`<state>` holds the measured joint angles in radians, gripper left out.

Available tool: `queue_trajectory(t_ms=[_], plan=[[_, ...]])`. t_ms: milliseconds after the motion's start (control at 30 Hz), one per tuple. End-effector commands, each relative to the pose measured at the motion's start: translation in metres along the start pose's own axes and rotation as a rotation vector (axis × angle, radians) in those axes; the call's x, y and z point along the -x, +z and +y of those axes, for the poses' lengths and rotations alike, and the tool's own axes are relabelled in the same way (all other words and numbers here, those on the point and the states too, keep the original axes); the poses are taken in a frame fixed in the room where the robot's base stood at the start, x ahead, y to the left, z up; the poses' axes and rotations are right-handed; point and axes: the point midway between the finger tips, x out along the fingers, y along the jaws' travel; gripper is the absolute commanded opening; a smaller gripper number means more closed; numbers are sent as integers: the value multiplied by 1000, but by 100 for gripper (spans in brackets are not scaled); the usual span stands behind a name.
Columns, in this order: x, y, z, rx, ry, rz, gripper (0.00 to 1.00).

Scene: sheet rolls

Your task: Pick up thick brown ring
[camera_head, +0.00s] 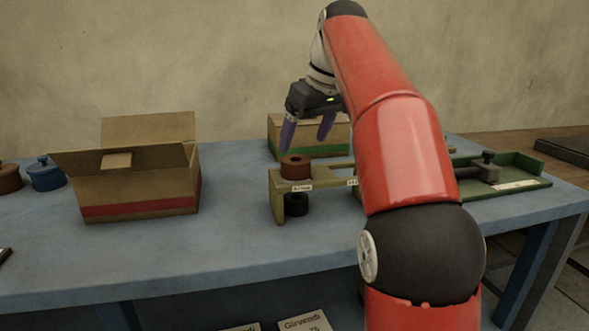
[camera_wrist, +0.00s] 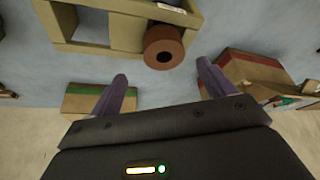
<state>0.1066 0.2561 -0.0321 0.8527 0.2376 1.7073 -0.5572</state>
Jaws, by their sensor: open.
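The thick brown ring (camera_head: 296,167) sits on top of the left end of a small olive-coloured stand on the blue table. In the wrist view the brown ring (camera_wrist: 163,47) shows its dark centre hole and lies beyond the fingertips, between their lines. My gripper (camera_head: 308,132) is open and empty, with its purple fingers above and slightly behind the ring, apart from it. The open fingers also show in the wrist view (camera_wrist: 161,70). A black ring (camera_head: 296,204) is beneath the brown ring, on the stand's lower level.
An open cardboard box with a red stripe (camera_head: 140,208) stands left of the stand. A green-striped box (camera_head: 335,140) is behind it. A green tray (camera_head: 520,168) lies at right. A blue pot (camera_head: 46,176) is at far left. The table front is clear.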

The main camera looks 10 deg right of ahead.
Motion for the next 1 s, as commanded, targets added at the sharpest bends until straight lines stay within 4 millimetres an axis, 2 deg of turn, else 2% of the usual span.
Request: queue_trajectory(t_ms=[33, 400, 733, 1000], plan=[[-9, 1, -1, 0, -1, -1, 82], [-57, 5, -7, 0, 2, 0, 82], [-63, 4, -7, -1, 3, 1, 82], [-63, 4, -7, -1, 2, 1, 46]])
